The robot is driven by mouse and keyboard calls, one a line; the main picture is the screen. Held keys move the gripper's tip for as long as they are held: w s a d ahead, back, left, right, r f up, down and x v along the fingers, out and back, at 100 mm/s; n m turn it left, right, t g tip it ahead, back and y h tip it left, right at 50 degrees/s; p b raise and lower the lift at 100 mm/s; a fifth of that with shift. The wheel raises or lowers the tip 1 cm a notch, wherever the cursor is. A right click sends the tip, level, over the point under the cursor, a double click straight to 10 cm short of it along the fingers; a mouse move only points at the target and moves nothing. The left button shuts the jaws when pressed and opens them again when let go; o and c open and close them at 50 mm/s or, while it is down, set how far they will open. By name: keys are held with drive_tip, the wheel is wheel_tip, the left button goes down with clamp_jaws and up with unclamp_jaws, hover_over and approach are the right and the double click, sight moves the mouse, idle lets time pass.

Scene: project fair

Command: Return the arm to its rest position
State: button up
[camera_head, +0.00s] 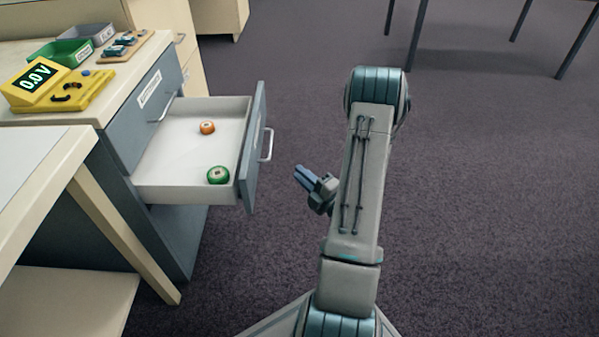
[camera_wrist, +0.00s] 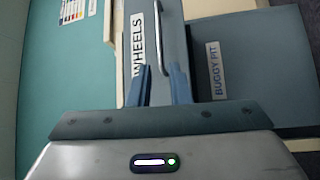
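My arm (camera_head: 362,185) stands folded upward in the right half of the head view, over the carpet. My gripper (camera_head: 301,173) shows to the left of the arm, in free air right of the open drawer (camera_head: 165,195). In the wrist view its two fingers (camera_wrist: 160,72) stand apart with nothing between them, so it is open and empty. Beyond the fingers is a front labelled "WHEELS" with a handle (camera_wrist: 159,38).
The drawer sticks out from the blue-grey cabinet and holds an orange wheel (camera_head: 207,127) and a green wheel (camera_head: 218,175). A yellow meter (camera_head: 38,84) reading 0.0V stands on the cabinet top. A white table (camera_head: 35,165) is at left.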

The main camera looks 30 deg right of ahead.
idle(0.3)
drive_tip(key=w+a+r+m+g+h+p, duration=0.2)
drive_tip(key=w+r+m+g+h+p, duration=0.15)
drive_tip(key=r+p, duration=0.95)
drive_tip(key=w+a+r+m+g+h+p, duration=0.2)
drive_tip(key=r+m+g+p, duration=0.5)
drive_tip(key=r, duration=1)
drive_tip(key=s+a+r+m+g+p, duration=0.2)
drive_tip(key=s+a+r+p, duration=0.3)
drive_tip(key=s+r+p, duration=0.1)
drive_tip(key=s+a+r+m+g+y+p, duration=0.1)
drive_tip(key=s+a+r+m+p, duration=0.2)
drive_tip(key=r, duration=0.8)
drive_tip(key=s+a+r+m+g+p, duration=0.2)
drive_tip(key=s+a+r+p, duration=0.5)
drive_tip(key=s, duration=0.5)
wheel_tip(320, 180, up, 2)
drive_tip(key=m+p, duration=0.1)
drive_tip(key=p, duration=0.2)
drive_tip(key=shift+a+r+g, duration=0.15)
drive_tip(key=shift+a+g, duration=0.15)
drive_tip(key=shift+g, duration=0.05)
drive_tip(key=shift+m+y, duration=0.25)
